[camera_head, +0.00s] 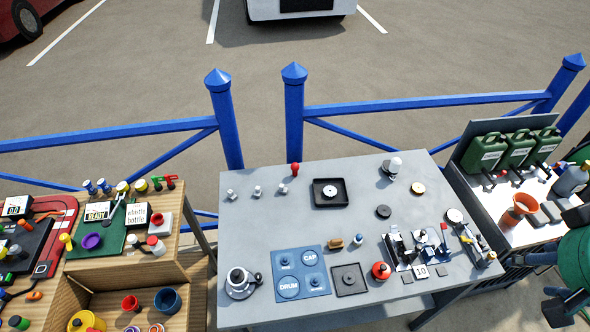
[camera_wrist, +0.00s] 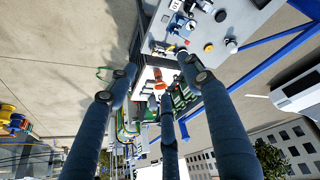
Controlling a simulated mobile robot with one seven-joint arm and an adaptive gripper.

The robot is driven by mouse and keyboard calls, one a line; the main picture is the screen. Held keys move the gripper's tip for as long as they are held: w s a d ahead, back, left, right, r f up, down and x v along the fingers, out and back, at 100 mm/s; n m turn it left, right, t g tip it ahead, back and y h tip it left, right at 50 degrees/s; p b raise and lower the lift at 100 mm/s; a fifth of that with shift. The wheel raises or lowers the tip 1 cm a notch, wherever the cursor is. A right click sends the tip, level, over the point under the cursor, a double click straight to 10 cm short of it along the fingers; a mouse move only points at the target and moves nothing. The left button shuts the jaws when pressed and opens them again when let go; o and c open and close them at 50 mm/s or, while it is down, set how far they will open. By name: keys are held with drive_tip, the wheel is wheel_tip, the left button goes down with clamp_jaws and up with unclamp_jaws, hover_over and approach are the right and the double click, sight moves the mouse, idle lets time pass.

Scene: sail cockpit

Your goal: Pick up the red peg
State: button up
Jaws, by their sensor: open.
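The red peg (camera_head: 295,169) looks small and round-topped, and stands upright at the far edge of the grey table (camera_head: 240,225) in the head view. It stands behind a row of small silver pieces and left of a black square tray. My gripper (camera_wrist: 155,88) shows in the wrist view as long dark blue fingers spread wide apart, with nothing between them. It is open and well away from the red peg, off toward the table's right side. I cannot pick out the red peg in the wrist view.
The black tray (camera_head: 330,193), a white-topped knob (camera_head: 391,168) and a blue DRUM/CAP board (camera_head: 299,272) are on the table. A blue railing (camera_head: 294,110) runs just behind it. Green cans (camera_head: 484,152) stand on the right bench. The table's left middle is clear.

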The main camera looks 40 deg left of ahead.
drive_tip(key=w+a+f+n, duration=0.3)
drive_tip(key=w+a+n, duration=0.9)
drive_tip(key=w+a, duration=0.85)
drive_tip(key=n+y, duration=0.1)
drive_tip(key=n, duration=1.7)
hover_over(295, 165)
drive_tip(key=s+d, duration=0.1)
drive_tip(key=s, duration=0.4)
wheel_tip(295, 165, down, 27)
drive_tip(key=shift+d+f+g+b, duration=0.1)
drive_tip(key=shift+g+b, duration=0.2)
drive_tip(key=shift+b, duration=0.15)
drive_tip(key=shift+b+x, duration=0.75)
drive_tip(key=shift+x, duration=3.6)
